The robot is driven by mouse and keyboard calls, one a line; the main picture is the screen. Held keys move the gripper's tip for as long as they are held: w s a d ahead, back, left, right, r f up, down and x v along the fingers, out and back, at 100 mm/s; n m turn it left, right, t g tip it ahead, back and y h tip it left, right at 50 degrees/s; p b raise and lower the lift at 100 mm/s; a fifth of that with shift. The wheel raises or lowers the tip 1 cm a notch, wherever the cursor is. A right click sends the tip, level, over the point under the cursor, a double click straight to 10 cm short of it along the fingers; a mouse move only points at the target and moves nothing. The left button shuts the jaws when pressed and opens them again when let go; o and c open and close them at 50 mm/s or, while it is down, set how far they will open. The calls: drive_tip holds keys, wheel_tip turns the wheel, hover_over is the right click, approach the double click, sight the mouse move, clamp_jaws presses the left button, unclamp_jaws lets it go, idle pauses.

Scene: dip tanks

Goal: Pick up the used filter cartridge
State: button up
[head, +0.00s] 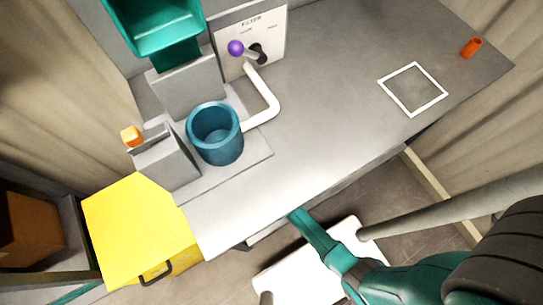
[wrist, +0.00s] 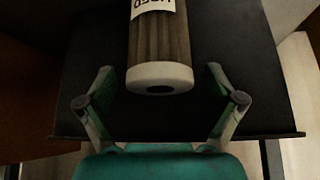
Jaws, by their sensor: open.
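The used filter cartridge (wrist: 162,50) shows in the wrist view as a brown pleated cylinder with a pale end cap and a dark hole in it. A white label with upside-down lettering is cut off by the top edge. The cartridge lies on a dark shelf-like surface (wrist: 100,50), its capped end towards me. My gripper (wrist: 160,86) is open, with one finger on each side of the capped end and a gap on both sides. In the head view my fingers cannot be made out, and I do not see the cartridge there.
In the head view, a grey bench carries an open blue pot (head: 216,134), a white pipe (head: 264,98), a panel with a purple-knobbed lever (head: 236,48) and a white square outline (head: 413,64). A yellow bin (head: 135,225) stands left. An orange cylinder (head: 471,48) sits far right.

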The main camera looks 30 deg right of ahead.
clamp_jaws()
idle(0.3)
drive_tip(key=shift+s+r, duration=0.2)
drive_tip(key=shift+r, duration=0.2)
wheel_tip(320, 180, up, 6)
drive_tip(key=shift+r, duration=0.2)
drive_tip(key=s, duration=1.9)
drive_tip(key=shift+s, duration=0.3)
drive_tip(key=shift+f, duration=0.1)
